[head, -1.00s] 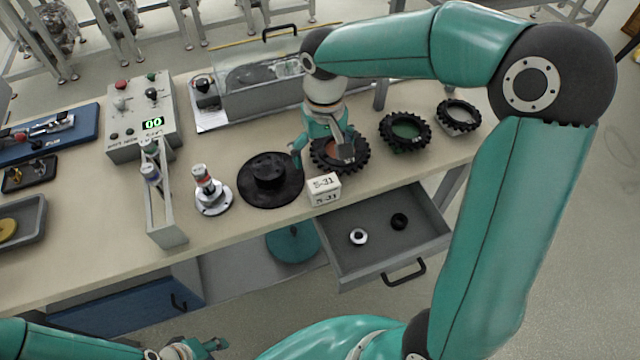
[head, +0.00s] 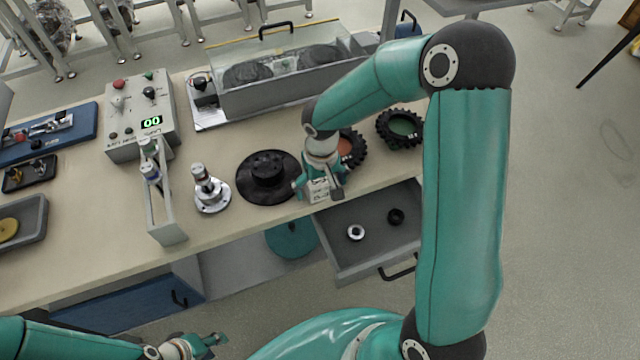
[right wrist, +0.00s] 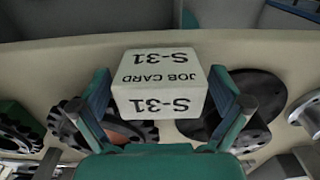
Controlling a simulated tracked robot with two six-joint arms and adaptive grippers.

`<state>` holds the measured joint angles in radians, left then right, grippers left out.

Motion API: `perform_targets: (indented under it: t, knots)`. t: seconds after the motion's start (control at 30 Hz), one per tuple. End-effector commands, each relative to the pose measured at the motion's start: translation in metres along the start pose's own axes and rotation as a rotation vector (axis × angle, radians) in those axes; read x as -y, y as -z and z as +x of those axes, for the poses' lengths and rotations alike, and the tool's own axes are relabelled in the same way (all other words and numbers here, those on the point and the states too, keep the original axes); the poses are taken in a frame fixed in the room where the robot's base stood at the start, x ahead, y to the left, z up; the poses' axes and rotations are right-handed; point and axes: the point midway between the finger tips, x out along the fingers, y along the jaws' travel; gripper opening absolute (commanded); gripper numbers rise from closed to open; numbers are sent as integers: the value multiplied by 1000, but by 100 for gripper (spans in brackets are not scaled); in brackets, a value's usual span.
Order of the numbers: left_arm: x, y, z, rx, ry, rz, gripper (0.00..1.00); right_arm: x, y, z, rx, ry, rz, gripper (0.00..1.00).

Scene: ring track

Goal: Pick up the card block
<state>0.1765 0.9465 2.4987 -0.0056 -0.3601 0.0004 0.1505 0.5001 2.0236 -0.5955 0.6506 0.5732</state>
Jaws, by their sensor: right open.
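The card block (head: 318,193) is a white block marked "S-31" at the front edge of the bench, partly hidden by my right gripper (head: 322,190) in the head view. In the right wrist view the card block (right wrist: 160,80) reads "JOB CARD" and "S-31" upside down. It lies between the two fingers of my right gripper (right wrist: 166,108), with a gap showing on each side. The right gripper is open. My left gripper (head: 216,344) is low at the bottom left, away from the bench; its jaw opening is unclear.
A black round disc fixture (head: 253,187) stands just left of the block. Toothed black rings with orange (head: 352,148) and green (head: 400,128) centres lie behind and right. An open drawer (head: 375,245) with two small rings juts out below. A flanged post (head: 210,192) stands further left.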

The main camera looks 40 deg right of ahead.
Motion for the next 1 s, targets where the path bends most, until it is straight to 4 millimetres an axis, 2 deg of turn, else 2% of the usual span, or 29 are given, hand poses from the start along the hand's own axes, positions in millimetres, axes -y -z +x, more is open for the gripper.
perform_targets:
  t: [0.23, 0.63, 1.0]
  knots:
    - [0, 0, 0, 0, 0, 0, 40, 0, 0, 2, 0, 0, 0, 100]
    - [0, 0, 0, 0, 0, 0, 40, 0, 0, 2, -1, 0, 0, 34]
    - [0, 0, 0, 0, 0, 0, 40, 0, 1, -3, -3, 0, 0, 34]
